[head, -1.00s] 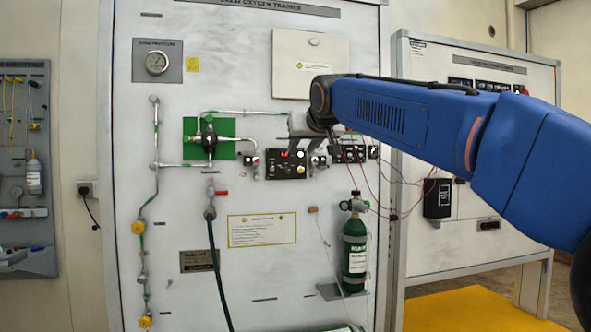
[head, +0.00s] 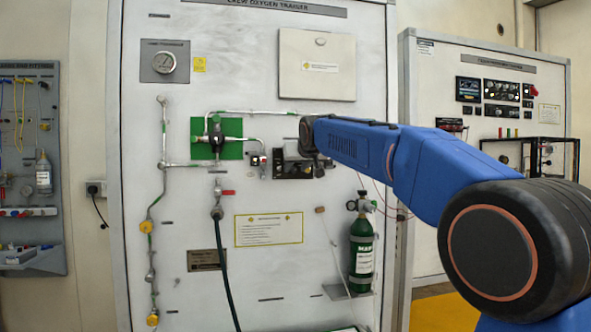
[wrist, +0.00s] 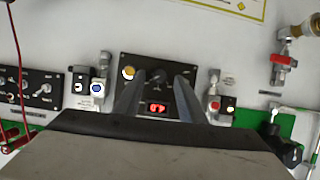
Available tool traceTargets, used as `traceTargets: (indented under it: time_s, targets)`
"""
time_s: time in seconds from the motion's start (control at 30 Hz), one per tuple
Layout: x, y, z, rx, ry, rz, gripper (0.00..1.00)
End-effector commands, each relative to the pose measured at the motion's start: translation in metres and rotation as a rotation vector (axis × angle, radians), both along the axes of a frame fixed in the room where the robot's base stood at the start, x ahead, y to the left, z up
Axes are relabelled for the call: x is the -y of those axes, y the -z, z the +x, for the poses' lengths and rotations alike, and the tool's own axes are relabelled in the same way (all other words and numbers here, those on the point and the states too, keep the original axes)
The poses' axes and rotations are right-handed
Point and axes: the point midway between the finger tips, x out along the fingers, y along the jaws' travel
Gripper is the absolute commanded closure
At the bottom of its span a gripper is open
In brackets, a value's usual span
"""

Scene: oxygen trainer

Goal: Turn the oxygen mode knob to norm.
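The black control panel (wrist: 128,58) shows upside down in the wrist view, with a lit red display and a pale round button. A small dark knob (wrist: 158,76) on it appears between my two fingertips; its marking and setting are too small to read. My gripper (wrist: 160,84) is open, its fingers pointing at the panel on either side of the knob, with gaps seen on both sides. Whether the tips reach the panel face I cannot tell. In the head view the panel (head: 283,170) is mostly covered by my gripper and arm.
Red-and-white switch units (wrist: 213,104) and blue-white ones (wrist: 97,90) flank the panel closely. A toggle panel (wrist: 38,90) lies further left in the wrist view. A green oxygen bottle (head: 361,250) stands below right in the head view. A pipe (head: 164,140) runs down the board.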

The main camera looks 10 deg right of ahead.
Motion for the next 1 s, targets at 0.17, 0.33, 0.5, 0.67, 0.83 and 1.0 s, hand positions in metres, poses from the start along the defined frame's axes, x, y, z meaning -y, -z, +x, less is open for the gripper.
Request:
traceTargets:
  time_s: [0.17, 0.33, 0.5, 0.67, 0.83, 1.0]
  targets:
    - [-0.0002, 0.0048, 0.0102, -0.001, 0.0, 0.0, 0.63]
    - [-0.0003, 0.0053, 0.0119, -0.001, 0.0, 0.0, 0.63]
    - [-0.0002, 0.0053, 0.0118, -0.001, 0.0, 0.0, 0.71]
    - [-0.0003, 0.0053, 0.0117, -0.001, 0.0, 0.0, 1.0]
    - [-0.0004, 0.0054, 0.0116, -0.001, 0.0, -0.004, 1.0]
    - [-0.0011, 0.0053, 0.0116, -0.001, 0.0, -0.04, 1.0]
